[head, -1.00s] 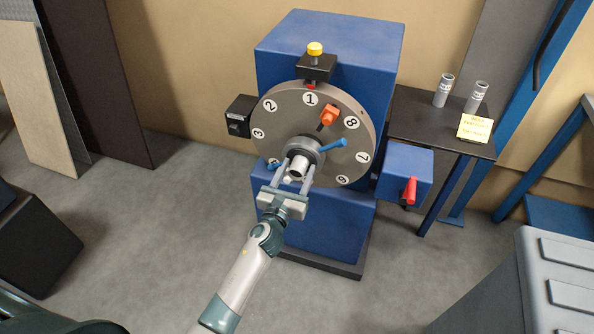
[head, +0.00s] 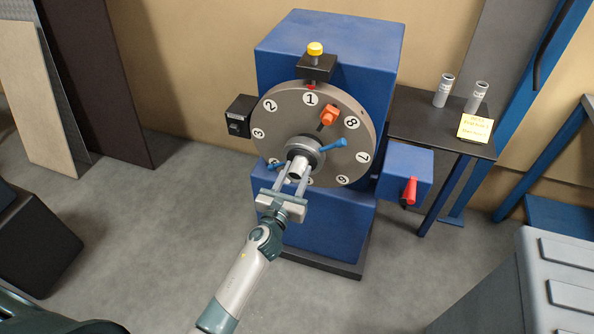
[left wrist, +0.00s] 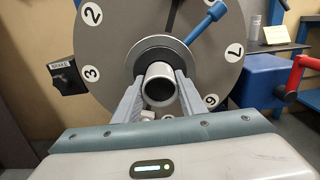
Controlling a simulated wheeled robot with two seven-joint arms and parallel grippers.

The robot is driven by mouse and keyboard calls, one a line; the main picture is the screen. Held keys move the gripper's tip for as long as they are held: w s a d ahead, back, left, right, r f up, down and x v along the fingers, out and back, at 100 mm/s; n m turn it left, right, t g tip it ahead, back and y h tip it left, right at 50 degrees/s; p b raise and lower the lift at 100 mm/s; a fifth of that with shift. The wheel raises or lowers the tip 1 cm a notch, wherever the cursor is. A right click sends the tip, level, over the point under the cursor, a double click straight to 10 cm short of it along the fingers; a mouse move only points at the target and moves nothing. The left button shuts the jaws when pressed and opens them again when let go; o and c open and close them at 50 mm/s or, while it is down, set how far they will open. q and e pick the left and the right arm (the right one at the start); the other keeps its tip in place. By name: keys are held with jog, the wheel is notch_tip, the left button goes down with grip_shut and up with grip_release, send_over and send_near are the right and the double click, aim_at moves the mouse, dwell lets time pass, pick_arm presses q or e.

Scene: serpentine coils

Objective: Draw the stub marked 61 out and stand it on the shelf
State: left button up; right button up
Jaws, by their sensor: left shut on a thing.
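The stub (head: 298,167) is a short pale metal tube sticking out of the hub of the grey numbered disc (head: 281,122). In the left wrist view the stub (left wrist: 160,72) shows its dark open end toward me. No marking on it can be read. My left gripper (head: 292,177) is shut on the stub, one finger on each side; the fingers also show in the left wrist view (left wrist: 160,96). The shelf (head: 418,124) is a dark top to the right of the machine. My right gripper is not in view.
Two upright grey tubes (head: 444,90) (head: 477,97) and a yellow note (head: 475,127) are on the shelf; its front left part is clear. A blue handle (head: 333,144) and orange block (head: 329,115) sit on the disc. A blue box with red lever (head: 410,190) juts out at right.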

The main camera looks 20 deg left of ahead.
pick_arm(q)
jog(key=shift+s+a, duration=0.1)
jog(key=shift+s, duration=3.15)
jog(key=shift+s+a, duration=0.1)
jog(key=shift+s, duration=1.7)
jog(key=shift+r, duration=0.2)
jog(key=s+a+r, duration=0.1)
jog(key=s+r, duration=1.1)
jog(key=r, duration=0.3)
jog(key=shift+r+y, duration=0.3)
jog(key=shift+r, duration=0.05)
jog(key=shift+w+d, duration=0.1)
